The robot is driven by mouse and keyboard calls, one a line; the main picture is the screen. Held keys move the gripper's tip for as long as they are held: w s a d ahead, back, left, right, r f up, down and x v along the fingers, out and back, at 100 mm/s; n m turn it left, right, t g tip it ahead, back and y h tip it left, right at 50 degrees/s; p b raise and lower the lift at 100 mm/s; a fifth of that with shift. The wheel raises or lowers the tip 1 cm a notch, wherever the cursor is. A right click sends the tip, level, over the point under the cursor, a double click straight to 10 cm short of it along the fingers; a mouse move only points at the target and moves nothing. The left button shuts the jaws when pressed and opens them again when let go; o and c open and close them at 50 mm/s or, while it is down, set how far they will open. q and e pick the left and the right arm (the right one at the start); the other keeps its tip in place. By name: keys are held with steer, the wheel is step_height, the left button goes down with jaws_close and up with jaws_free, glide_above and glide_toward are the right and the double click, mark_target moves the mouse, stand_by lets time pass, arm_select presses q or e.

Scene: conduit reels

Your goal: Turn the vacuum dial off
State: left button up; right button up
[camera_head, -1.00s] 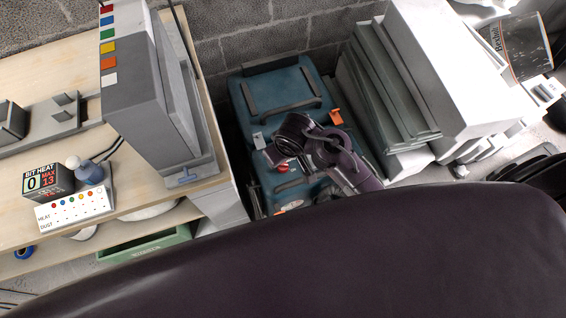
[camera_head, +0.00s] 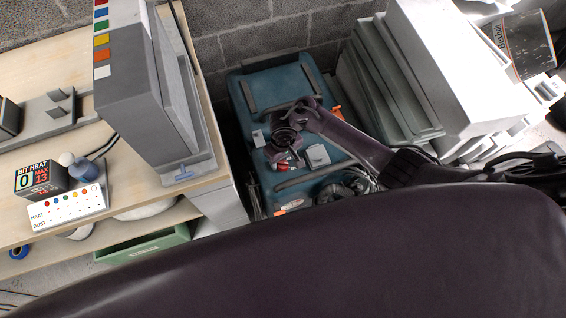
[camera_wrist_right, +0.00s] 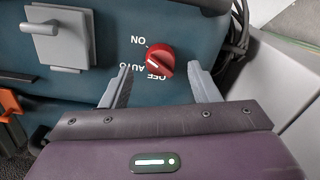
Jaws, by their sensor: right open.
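The vacuum is a teal box (camera_head: 268,88) on the floor between the bench and the grey panels. Its red dial (camera_wrist_right: 166,56) shows in the right wrist view, with ON, AUTO and OFF printed upside down beside it. The dial's pale mark lies toward its lower left; I cannot tell exactly which word it meets. My right gripper (camera_wrist_right: 160,67) is open, with its fingertips on either side of the dial's lower part; contact is not clear. In the head view, my right gripper (camera_head: 288,153) hangs over the vacuum and partly hides the dial. My left gripper is out of view.
A grey latch (camera_wrist_right: 59,38) sits left of the dial in the wrist view. The wooden bench (camera_head: 130,185) with a grey unit (camera_head: 150,100) stands left of the vacuum. Grey panels (camera_head: 385,85) lean close on its right, and a block wall (camera_head: 235,40) is behind.

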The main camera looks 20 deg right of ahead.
mark_target(283, 165)
steer(key=shift+f+b, duration=0.35)
steer(key=shift+f, duration=1.1)
steer(key=c, duration=1)
steer(key=shift+o, duration=0.2)
